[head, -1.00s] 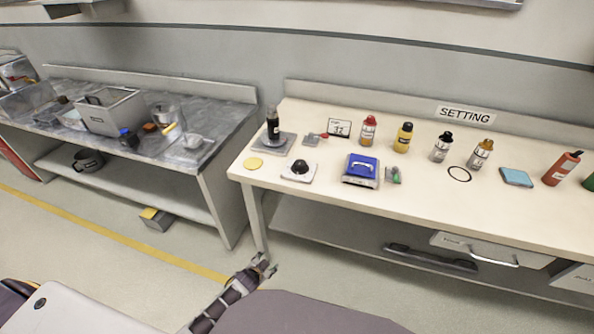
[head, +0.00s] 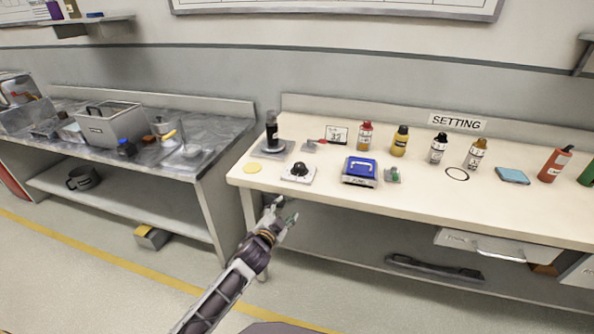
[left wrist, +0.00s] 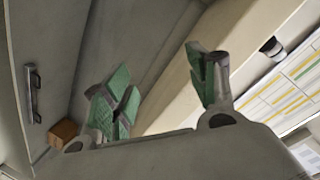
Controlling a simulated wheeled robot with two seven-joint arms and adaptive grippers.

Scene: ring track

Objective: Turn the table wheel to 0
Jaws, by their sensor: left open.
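A black round knob on a white square plate (head: 298,171), the only wheel-like thing I make out, sits near the front left of the cream SETTING table (head: 420,200). Its marks are too small to read. My left gripper (head: 284,211) is open and empty, in front of the table's front edge, below and a little left of the knob. In the left wrist view my left gripper (left wrist: 162,90) shows its green-padded fingers spread apart with nothing between them; the knob does not show there. My right gripper is not in view.
A blue device with a handle (head: 359,171) stands right of the plate. A dark bottle on a grey base (head: 272,132) and a small card (head: 337,135) stand behind. Several bottles line the back.

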